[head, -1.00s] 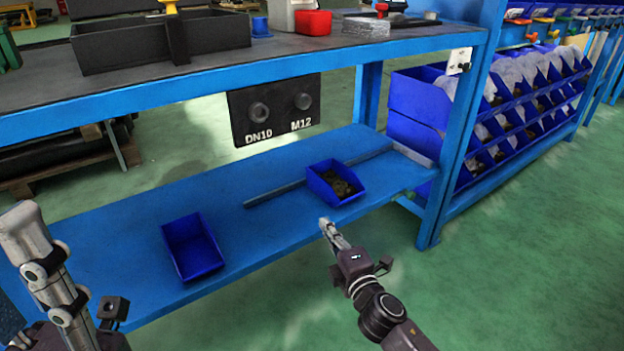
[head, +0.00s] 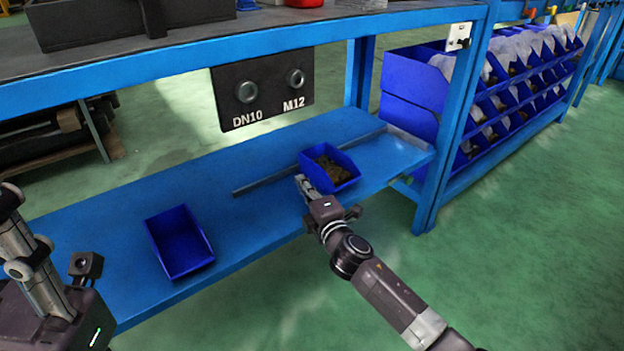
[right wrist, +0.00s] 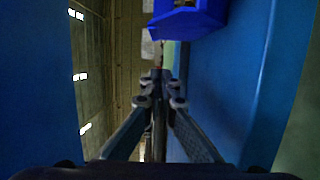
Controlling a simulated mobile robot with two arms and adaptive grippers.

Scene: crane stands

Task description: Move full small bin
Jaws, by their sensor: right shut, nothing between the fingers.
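The full small bin (head: 345,158) is blue and holds many small brownish parts. It sits upright on the blue lower shelf (head: 240,215), and it also shows at the top of the right wrist view (right wrist: 195,18). My right gripper (head: 302,182) is shut and empty, with its tips at the bin's left front side; I cannot tell whether they touch it. Its closed fingers also show in the right wrist view (right wrist: 158,78). An empty blue bin (head: 180,243) sits to the left on the same shelf. My left gripper (head: 14,215) is at the left edge, its fingertips unclear.
A grey rail (head: 262,184) lies along the shelf behind the bins. A black DN10/M12 plate (head: 265,95) hangs under the upper worktop (head: 130,78). A blue post (head: 448,150) and a rack of blue bins (head: 412,97) stand to the right. The green floor in front is clear.

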